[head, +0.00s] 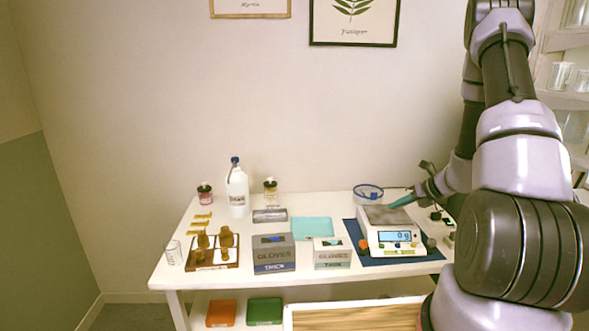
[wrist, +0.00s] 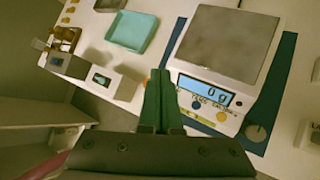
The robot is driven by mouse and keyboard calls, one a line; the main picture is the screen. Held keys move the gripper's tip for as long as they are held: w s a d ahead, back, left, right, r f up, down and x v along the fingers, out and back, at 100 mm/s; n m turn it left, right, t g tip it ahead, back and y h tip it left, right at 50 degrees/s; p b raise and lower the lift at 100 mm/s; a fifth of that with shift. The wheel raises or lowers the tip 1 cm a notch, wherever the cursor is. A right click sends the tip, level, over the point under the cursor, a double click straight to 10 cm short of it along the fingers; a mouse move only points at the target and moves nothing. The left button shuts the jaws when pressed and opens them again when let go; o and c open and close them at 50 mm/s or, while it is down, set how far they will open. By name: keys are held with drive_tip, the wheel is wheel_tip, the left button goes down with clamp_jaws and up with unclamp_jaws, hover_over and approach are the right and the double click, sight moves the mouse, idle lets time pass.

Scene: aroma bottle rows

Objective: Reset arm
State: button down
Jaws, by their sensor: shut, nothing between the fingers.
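My gripper (head: 403,201) is at the right side of the white table, over the scale in the head view. In the wrist view its green fingers (wrist: 158,95) are together with nothing between them. The digital scale (head: 391,239) stands on a dark blue mat (head: 353,228), and its display reads 0 g. The scale's plate looks empty in the wrist view (wrist: 220,50). My arm covers the right part of the table in the head view.
Two glove boxes (head: 273,254) (head: 332,254) stand at the front of the table (head: 300,279). A teal tray (head: 312,229), a white jug (head: 238,192), small bottles (head: 270,191) and a wooden rack with brown bottles (head: 199,262) are left of the scale. A drinking glass (head: 174,253) stands at the left edge.

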drive_tip(key=s+a+r+n+g, duration=0.1)
drive_tip(key=s+a+r+n, duration=0.3)
drive_tip(key=r, duration=0.4)
drive_tip(key=s+a+r+n+g, duration=0.1)
drive_tip(key=a+r+n, duration=0.3)
drive_tip(key=r+n, duration=0.3)
drive_tip(key=s+a+r+n, duration=0.3)
drive_tip(key=a+r+n, duration=0.1)
drive_tip(key=r, duration=0.5)
drive_tip(key=s+r+n+t+h, duration=0.1)
drive_tip(key=s+r+n+h, duration=0.1)
drive_tip(key=s+r+n, duration=0.4)
drive_tip(key=s+r+n+t+h, duration=0.1)
drive_tip(key=s+r+n+h, duration=0.1)
drive_tip(key=s+r+n, duration=0.5)
drive_tip(key=s+n, duration=0.1)
drive_tip(key=s, duration=0.5)
drive_tip(key=shift+a+n+h, duration=0.3)
drive_tip(key=shift+a+n, duration=0.05)
drive_tip(key=shift+n, duration=0.05)
